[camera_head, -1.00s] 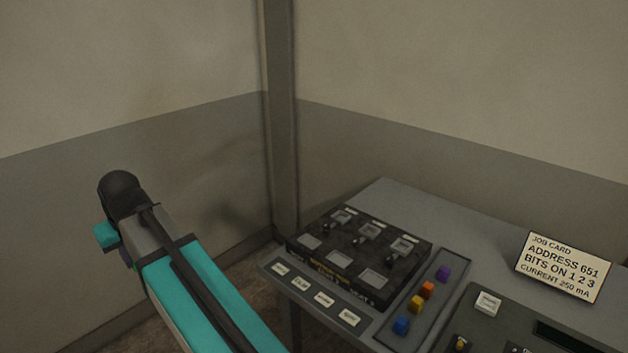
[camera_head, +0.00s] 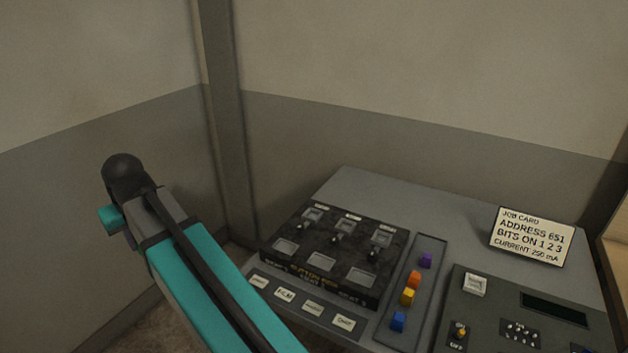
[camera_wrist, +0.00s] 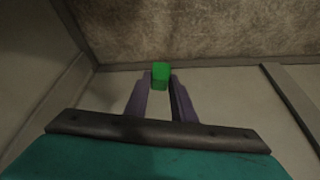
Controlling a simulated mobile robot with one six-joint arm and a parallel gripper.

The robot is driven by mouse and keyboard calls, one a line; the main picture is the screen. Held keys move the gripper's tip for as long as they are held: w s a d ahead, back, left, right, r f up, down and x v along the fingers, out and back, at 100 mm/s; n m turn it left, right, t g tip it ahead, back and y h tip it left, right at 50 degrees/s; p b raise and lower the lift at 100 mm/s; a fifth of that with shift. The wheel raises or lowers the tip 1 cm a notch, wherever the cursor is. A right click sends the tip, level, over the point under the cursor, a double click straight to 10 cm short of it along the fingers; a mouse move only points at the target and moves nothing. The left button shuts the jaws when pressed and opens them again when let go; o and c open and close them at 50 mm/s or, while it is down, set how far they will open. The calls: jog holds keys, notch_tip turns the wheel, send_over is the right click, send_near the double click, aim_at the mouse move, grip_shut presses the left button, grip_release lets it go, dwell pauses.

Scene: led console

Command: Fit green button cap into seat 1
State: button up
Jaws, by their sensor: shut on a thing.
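The green button cap (camera_wrist: 160,75) is between the fingertips of my gripper (camera_wrist: 160,88) in the wrist view, and the gripper is shut on it. The black button box (camera_head: 325,248) sits on the console, apart from my arm. It has three square seats along its front row, and the leftmost one (camera_head: 286,247) looks empty. The seat labels are too small to read surely.
A tray (camera_head: 429,250) right of the box holds purple, orange, yellow and blue caps (camera_head: 397,321). Label plates (camera_head: 284,294) line the console's front. A job card (camera_head: 531,236) stands at the back right. Walls and a corner post (camera_head: 222,120) are behind.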

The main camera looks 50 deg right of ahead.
jog(key=shift+d, duration=0.1)
dwell(0.3)
jog(key=s+d+r+n+p, duration=0.15)
jog(key=d+p, duration=0.25)
jog(key=d, duration=0.9)
jog(key=s+d+p, duration=0.2)
jog(key=d+p, duration=0.1)
jog(key=d, duration=0.9)
jog(key=s+d+p, duration=0.3)
jog(key=s+d, duration=0.3)
jog(key=d, duration=0.4)
jog(key=s+d+r+n+y+p, duration=0.1)
jog(key=s+d+p, duration=0.2)
jog(key=s+d, duration=0.4)
jog(key=d, duration=0.4)
jog(key=shift+s, duration=0.15)
jog(key=shift+f, duration=0.2)
jog(key=shift+f+b, duration=0.75)
jog(key=shift+f, duration=2.35)
jog(key=shift+f+b, duration=0.75)
jog(key=shift+f, duration=0.4)
